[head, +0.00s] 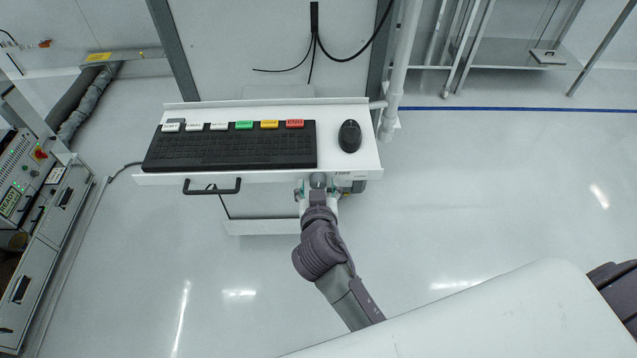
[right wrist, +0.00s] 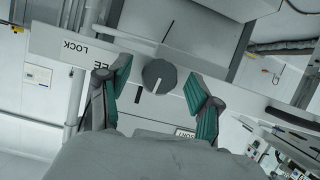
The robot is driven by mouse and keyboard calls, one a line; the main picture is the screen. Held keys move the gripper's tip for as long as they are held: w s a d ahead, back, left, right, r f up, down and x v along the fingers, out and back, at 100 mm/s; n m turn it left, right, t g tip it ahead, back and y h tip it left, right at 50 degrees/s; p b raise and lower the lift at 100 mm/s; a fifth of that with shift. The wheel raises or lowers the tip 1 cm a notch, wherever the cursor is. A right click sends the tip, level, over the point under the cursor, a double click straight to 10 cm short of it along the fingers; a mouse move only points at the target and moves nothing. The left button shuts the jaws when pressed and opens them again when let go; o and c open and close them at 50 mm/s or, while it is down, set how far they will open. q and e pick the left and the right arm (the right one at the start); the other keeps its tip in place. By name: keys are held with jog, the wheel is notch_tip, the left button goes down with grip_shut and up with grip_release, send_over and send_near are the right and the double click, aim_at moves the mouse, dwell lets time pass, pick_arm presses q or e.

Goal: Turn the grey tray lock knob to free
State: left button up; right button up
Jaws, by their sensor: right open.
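The grey lock knob (right wrist: 159,76) is round with a white pointer line and sits on the white front panel (right wrist: 125,42) of the tray. In the right wrist view the line points down, slightly left. The word LOCK reads upside down left of the knob, and a partly hidden label ending in EE is beside it. My right gripper (right wrist: 158,95) is open, its green-padded fingers on either side of the knob with gaps. In the head view the right gripper (head: 318,193) is at the tray's front edge, by the knob (head: 318,180). My left gripper is not in view.
The white tray (head: 345,171) carries a black keyboard (head: 230,150) with coloured labels and a black mouse (head: 349,136). A black handle (head: 212,187) is on its front, left of my gripper. A control cabinet (head: 40,200) stands at left. The floor in front is open.

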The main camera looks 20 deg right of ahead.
jog(key=shift+c, duration=1.2)
jog(key=c, duration=0.9)
jog(key=shift+n+h, duration=0.3)
jog(key=shift+n, duration=0.2)
jog(key=o, duration=1.1)
jog(key=shift+o, duration=0.2)
